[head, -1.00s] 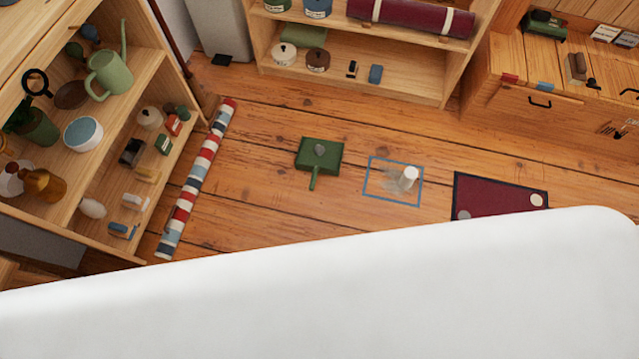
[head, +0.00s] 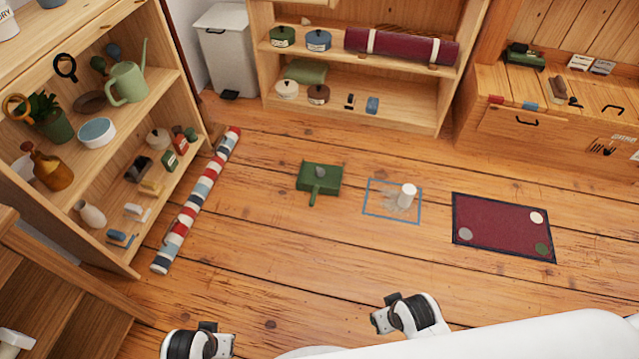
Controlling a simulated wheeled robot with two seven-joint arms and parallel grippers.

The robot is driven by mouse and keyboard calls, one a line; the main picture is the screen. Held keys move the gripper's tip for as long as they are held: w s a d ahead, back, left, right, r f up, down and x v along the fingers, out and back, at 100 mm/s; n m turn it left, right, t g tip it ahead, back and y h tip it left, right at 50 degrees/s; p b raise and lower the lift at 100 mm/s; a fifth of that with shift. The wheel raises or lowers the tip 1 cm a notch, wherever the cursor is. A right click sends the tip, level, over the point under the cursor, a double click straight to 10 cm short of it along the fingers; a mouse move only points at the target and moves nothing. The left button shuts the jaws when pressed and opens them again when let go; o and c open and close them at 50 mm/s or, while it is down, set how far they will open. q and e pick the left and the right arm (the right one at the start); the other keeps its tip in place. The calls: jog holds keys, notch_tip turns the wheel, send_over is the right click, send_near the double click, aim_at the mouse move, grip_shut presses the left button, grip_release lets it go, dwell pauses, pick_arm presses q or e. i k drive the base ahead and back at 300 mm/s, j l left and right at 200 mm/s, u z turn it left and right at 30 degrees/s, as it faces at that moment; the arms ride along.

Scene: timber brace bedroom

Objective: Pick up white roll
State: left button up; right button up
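The white roll (head: 408,195) is a small white cylinder. It stands upright on the wooden floor, inside the right part of a blue rectangular outline (head: 365,207). A greyish patch (head: 392,204) lies beside it within the outline. My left gripper end (head: 222,345) shows at the bottom edge, left of centre. My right gripper end (head: 380,319) shows at the bottom, right of centre. Both are well short of the roll and touch nothing visible. Their fingers are too small and turned away to show whether they are open or shut.
A green dustpan (head: 320,180) lies left of the outline, and a dark red mat (head: 500,226) with discs lies right of it. A striped roll (head: 195,205) lies along the left shelf (head: 150,225). A low shelf (head: 345,120) stands behind. The floor in front is clear.

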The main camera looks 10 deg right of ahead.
aim_at(407, 194)
jog(key=z, duration=1.05)
jog(key=i, duration=0.15)
